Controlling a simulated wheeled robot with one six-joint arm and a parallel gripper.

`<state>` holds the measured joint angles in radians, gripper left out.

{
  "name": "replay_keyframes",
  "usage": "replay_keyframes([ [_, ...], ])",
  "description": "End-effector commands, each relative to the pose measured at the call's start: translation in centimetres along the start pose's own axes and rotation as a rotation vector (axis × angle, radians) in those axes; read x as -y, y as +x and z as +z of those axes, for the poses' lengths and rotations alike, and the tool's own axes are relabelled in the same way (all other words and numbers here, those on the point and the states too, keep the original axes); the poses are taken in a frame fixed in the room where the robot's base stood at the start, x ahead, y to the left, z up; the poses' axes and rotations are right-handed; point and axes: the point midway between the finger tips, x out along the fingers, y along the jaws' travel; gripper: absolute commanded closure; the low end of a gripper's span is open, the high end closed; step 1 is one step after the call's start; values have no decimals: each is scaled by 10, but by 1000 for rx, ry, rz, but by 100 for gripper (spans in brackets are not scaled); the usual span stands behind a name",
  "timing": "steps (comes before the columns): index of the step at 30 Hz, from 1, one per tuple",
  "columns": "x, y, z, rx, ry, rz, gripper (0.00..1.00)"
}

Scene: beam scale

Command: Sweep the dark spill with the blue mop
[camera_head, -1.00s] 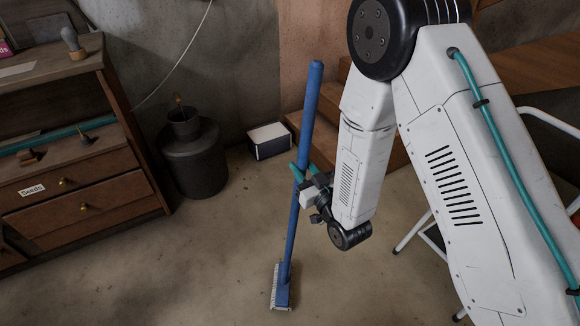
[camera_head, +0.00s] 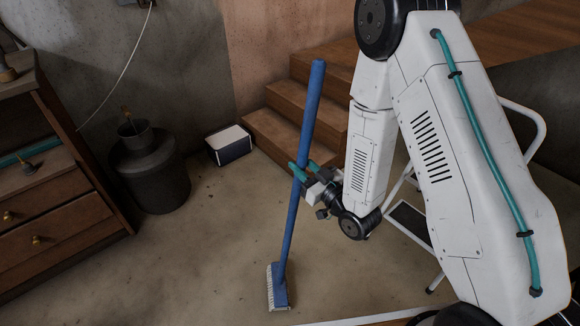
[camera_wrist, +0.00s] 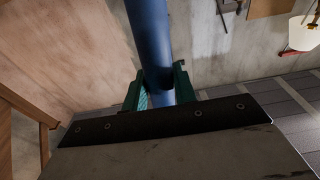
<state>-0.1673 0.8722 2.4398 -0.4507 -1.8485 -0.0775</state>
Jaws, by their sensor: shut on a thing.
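The blue mop (camera_head: 290,220) stands nearly upright in the head view, its top leaning slightly right. Its pale-edged head (camera_head: 279,288) is low at the floor; I cannot tell whether it touches. My gripper (camera_head: 301,172) is shut on the mop's handle around its middle. In the wrist view the blue handle (camera_wrist: 151,45) runs up between my green fingers (camera_wrist: 158,92). No dark spill can be made out clearly; the floor (camera_head: 215,225) shows only faint stains and small specks.
A wooden drawer cabinet (camera_head: 60,205) stands at left, beside a dark metal can (camera_head: 152,170). A white-topped box (camera_head: 230,146) sits by the wall near the wooden steps (camera_head: 275,130). A white-framed step stool (camera_head: 410,222) stands at right. Floor around the mop is open.

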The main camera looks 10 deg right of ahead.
Motion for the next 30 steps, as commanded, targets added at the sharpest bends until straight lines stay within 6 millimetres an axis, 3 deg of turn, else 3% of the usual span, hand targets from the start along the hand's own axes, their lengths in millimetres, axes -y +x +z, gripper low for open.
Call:
replay_keyframes([
  [24, -74, -51, -7, -3, -2, 4, 100],
  [30, -82, -58, -8, -3, -2, 2, 100],
])
